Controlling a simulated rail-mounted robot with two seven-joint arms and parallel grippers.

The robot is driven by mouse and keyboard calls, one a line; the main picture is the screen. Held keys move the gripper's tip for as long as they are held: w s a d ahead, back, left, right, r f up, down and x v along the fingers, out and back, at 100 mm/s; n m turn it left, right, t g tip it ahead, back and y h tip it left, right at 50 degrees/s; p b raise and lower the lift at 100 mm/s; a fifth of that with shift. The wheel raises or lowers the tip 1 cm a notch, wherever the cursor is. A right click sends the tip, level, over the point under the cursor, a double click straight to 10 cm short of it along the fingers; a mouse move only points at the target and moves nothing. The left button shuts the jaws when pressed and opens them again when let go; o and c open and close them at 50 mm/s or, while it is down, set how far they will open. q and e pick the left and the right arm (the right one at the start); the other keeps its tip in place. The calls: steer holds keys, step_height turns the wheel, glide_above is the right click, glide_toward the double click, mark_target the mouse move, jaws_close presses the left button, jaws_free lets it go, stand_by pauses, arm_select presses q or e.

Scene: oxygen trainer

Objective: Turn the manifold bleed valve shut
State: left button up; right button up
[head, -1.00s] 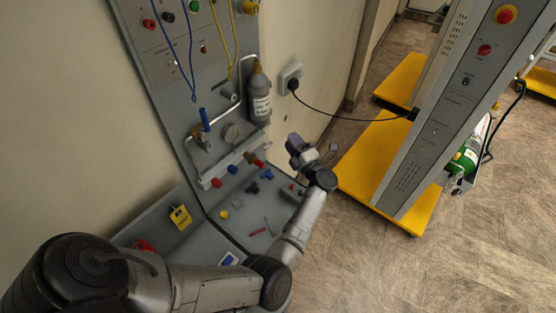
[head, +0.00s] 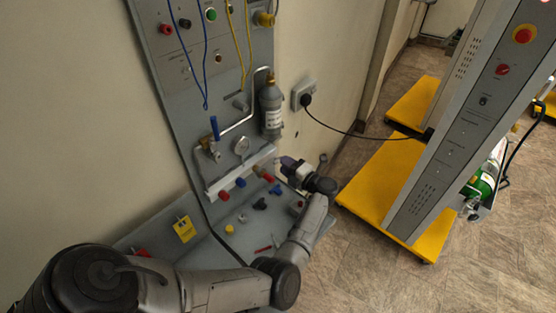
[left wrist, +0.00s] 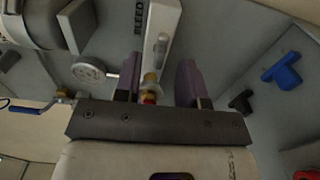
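The manifold (head: 238,172) is a pale bar low on the grey wall panel. In the left wrist view its end (left wrist: 163,20) carries the label "BLEED". A small brass fitting with a red part (left wrist: 150,90), apparently the bleed valve, sits at that end. My left gripper (head: 284,164) is at the right end of the manifold. In the left wrist view its two purple fingers (left wrist: 158,82) are open. The fitting lies between them, closer to the left finger, with a gap to the right finger. In the head view the fitting is not clearly visible. My right gripper is not in view.
A gauge (head: 242,146), a blue-handled valve (head: 215,128) and a grey bottle (head: 270,108) are close above the manifold. Several coloured parts and a yellow tag (head: 184,229) are on the grey shelf below. A yellow-based cabinet (head: 385,185) stands to the right.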

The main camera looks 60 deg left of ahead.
arm_select(q)
steer(key=shift+x, duration=2)
jaws_close()
